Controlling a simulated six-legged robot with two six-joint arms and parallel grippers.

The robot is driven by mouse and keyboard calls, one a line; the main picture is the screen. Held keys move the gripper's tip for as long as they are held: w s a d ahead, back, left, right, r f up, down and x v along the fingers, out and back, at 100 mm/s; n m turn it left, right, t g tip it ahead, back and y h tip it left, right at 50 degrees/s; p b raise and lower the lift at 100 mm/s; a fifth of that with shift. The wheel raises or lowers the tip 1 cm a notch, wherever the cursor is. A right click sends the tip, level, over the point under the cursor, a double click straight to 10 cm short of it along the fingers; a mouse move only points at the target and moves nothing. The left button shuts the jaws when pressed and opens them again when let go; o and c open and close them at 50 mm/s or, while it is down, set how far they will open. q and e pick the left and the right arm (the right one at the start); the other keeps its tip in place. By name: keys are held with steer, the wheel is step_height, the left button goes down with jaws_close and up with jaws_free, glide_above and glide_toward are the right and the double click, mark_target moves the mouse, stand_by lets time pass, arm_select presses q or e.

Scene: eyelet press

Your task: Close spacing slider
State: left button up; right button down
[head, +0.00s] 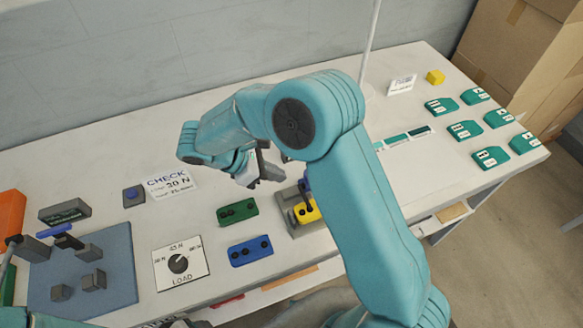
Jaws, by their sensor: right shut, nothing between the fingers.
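No part is clearly marked as the spacing slider. A small grey device with a blue top and a yellow block (306,212) stands at the bench's middle, partly hidden behind my right arm. A blue-handled fixture (64,233) with grey blocks is on the blue mat (118,262) at the left; I cannot tell whether either holds the slider. My right gripper (264,172) is shut and empty, above the bench, up and left of the yellow block and apart from it. My left gripper does not show; only a teal piece of my left arm is at the lower left edge.
A green block (237,211) and a blue block (250,251) lie on the bench. A LOAD dial plate (181,263) and a CHECK card (168,184) are left of them. Cardboard boxes (520,60) stand behind.

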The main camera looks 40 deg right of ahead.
steer(key=d, duration=0.1)
steer(key=s+d, duration=0.1)
steer(key=shift+s+d+f+p, duration=0.1)
steer(key=shift+d+p, duration=0.2)
steer(key=shift+p, duration=0.1)
steer(key=shift+s+d+f, duration=0.1)
steer(key=shift+d+f, duration=0.1)
steer(key=shift+d, duration=0.3)
steer(key=shift+s+d, duration=0.1)
steer(key=shift+d, duration=0.05)
steer(key=s+d, duration=0.1)
steer(key=d, duration=0.2)
steer(key=d+b, duration=0.1)
steer(key=d, duration=0.3)
steer(key=s+d, duration=0.1)
steer(key=d, duration=0.3)
steer(key=shift+s, duration=0.3)
